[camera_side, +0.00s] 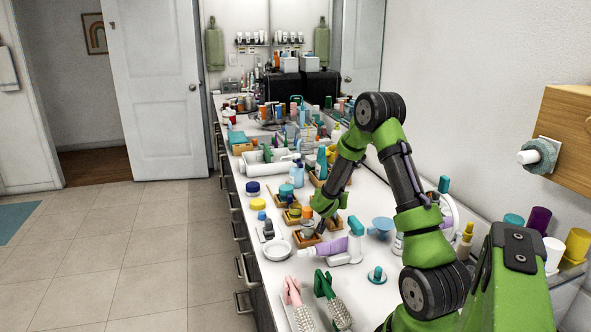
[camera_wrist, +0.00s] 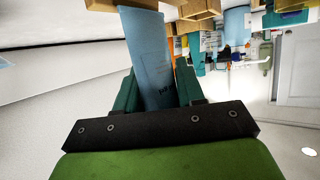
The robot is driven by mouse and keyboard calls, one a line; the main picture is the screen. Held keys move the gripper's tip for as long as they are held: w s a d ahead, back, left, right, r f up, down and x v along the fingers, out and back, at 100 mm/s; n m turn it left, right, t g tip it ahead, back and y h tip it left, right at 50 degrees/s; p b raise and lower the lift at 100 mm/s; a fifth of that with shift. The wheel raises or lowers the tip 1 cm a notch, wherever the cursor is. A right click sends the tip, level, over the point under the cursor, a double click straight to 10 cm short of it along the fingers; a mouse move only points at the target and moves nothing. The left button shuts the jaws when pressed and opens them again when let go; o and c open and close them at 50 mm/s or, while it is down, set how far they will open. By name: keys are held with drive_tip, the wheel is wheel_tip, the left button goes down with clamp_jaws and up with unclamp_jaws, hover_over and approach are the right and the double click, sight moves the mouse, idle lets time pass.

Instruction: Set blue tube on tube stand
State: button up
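In the wrist view the blue tube (camera_wrist: 147,55) lies between the two teal fingers of my gripper (camera_wrist: 158,88), which flank it closely on both sides. The tube runs from near the palm to the top edge of the view, beside wooden boxes. In the side view my gripper (camera_side: 317,217) is small and low over the small wooden trays, and the tube cannot be made out there. A small teal round base with a peg (camera_side: 377,274) stands on the counter front. A blue funnel-shaped piece (camera_side: 380,228) stands behind it. I cannot tell which is the tube stand.
A white and purple spray bottle (camera_side: 345,250) lies near my gripper, with a white dish (camera_side: 277,250) to its left. Pink (camera_side: 296,298) and green (camera_side: 332,298) brushes lie at the front. Wooden trays (camera_side: 296,215) and many bottles crowd the counter beyond.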

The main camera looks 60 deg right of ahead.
drive_tip(key=shift+f, duration=0.25)
drive_tip(key=shift+f, duration=0.35)
drive_tip(key=o, duration=0.5)
drive_tip(key=shift+o, duration=0.2)
drive_tip(key=shift+r, duration=0.1)
